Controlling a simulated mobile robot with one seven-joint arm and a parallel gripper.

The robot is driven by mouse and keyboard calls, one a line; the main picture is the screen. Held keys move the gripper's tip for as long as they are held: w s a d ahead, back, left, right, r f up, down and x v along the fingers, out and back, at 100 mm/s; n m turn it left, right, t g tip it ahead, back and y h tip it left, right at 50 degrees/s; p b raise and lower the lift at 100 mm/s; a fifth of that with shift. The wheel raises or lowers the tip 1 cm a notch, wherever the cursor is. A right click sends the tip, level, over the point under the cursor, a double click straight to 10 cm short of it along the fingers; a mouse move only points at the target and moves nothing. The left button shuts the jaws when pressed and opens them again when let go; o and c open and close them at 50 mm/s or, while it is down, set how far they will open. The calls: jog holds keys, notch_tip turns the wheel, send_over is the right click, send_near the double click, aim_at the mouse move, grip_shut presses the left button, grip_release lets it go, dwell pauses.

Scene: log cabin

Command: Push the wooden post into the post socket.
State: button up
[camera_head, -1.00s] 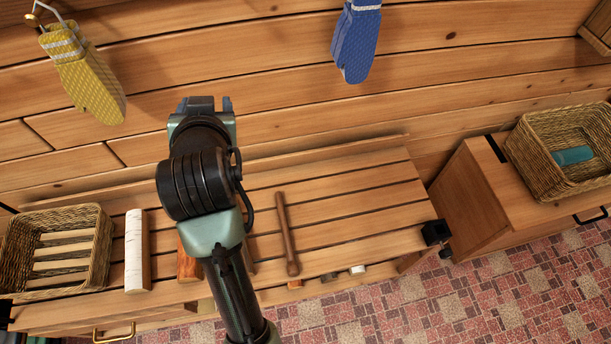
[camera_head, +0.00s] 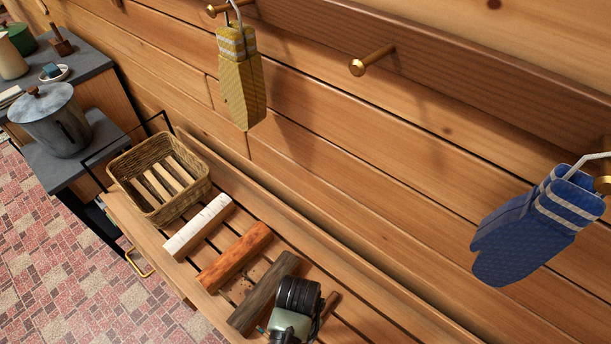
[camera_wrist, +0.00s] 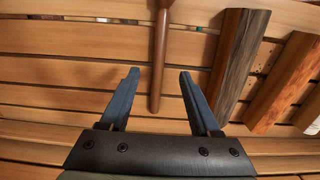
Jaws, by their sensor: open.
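A slim round brown wooden rod, which may be the wooden post (camera_wrist: 161,50), lies on the slatted bench, ahead of my gripper (camera_wrist: 160,74) in the wrist view. The gripper is open and empty, its two blue fingers apart on either side of the rod's near end line. I cannot tell the height between them. In the head view the rod (camera_head: 331,303) shows only as a short piece beside my wrist, and the fingers are hidden. A dark grey log (camera_head: 264,291), an orange log (camera_head: 234,257) and a white birch log (camera_head: 199,227) lie to the left. I can make out no post socket.
The slatted bench (camera_head: 375,325) runs along the log wall. A wicker basket (camera_head: 150,205) stands at its left end. A yellow mitt (camera_head: 240,85) and a blue mitt (camera_head: 535,228) hang above from pegs. A bare peg (camera_head: 372,60) sticks out between them. A metal pot (camera_head: 52,122) stands far left.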

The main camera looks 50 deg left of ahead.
jog(key=f, duration=0.3)
jog(key=f+b, duration=0.1)
jog(key=f, duration=0.2)
jog(key=f+b, duration=0.1)
jog(key=f, duration=0.2)
jog(key=shift+w+f, duration=0.15)
jog(key=shift+w, duration=0.2)
grip_shut()
